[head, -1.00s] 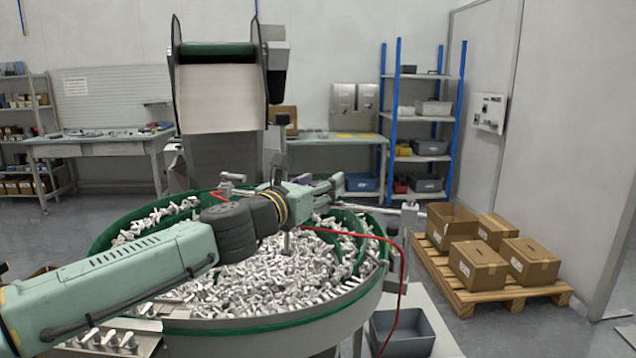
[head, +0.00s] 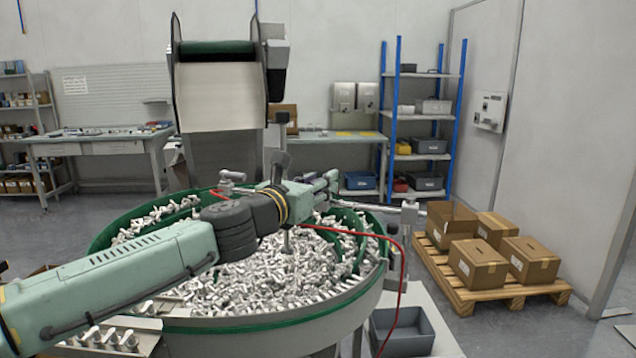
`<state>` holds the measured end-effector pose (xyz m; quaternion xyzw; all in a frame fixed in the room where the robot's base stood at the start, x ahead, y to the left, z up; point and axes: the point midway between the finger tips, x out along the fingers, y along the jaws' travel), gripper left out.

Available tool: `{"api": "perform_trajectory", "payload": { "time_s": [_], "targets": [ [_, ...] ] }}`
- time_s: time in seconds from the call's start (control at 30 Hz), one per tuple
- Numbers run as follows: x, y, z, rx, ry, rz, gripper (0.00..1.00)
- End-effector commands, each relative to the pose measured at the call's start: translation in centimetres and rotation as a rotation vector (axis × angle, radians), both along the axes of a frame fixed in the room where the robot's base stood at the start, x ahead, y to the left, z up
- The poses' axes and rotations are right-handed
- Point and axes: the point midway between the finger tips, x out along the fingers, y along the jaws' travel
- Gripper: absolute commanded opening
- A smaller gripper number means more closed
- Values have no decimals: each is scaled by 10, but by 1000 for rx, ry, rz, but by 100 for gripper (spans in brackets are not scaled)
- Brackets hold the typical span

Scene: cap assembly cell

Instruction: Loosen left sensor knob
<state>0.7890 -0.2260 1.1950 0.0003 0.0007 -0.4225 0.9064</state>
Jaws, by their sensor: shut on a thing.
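My pale green arm reaches in from the lower left over the bowl feeder (head: 300,315). My gripper (head: 328,182) is at the far right side of the bowl, above its rim. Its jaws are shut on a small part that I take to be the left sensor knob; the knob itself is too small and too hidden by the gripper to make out. A thin sensor rod (head: 378,207) runs right from beside the gripper to a small post with a clamp (head: 408,214).
Metal parts (head: 275,275) fill the bowl. A hopper (head: 217,95) stands behind it. A grey fitting (head: 231,180) sits on the rim left of my wrist. A red cable (head: 402,290) hangs at the right. A grey bin (head: 400,335) and boxes on a pallet (head: 520,290) are further right.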

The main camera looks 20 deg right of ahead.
Motion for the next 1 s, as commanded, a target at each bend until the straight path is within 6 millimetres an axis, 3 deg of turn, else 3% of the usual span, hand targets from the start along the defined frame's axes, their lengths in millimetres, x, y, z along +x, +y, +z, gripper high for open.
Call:
{"api": "perform_trajectory", "payload": {
  "time_s": [0.37,1.0],
  "targets": [
    [-2,-2,-2,2,-5,161,2],
    [-2,-5,-2,-2,-3,752,2]
  ]
}}
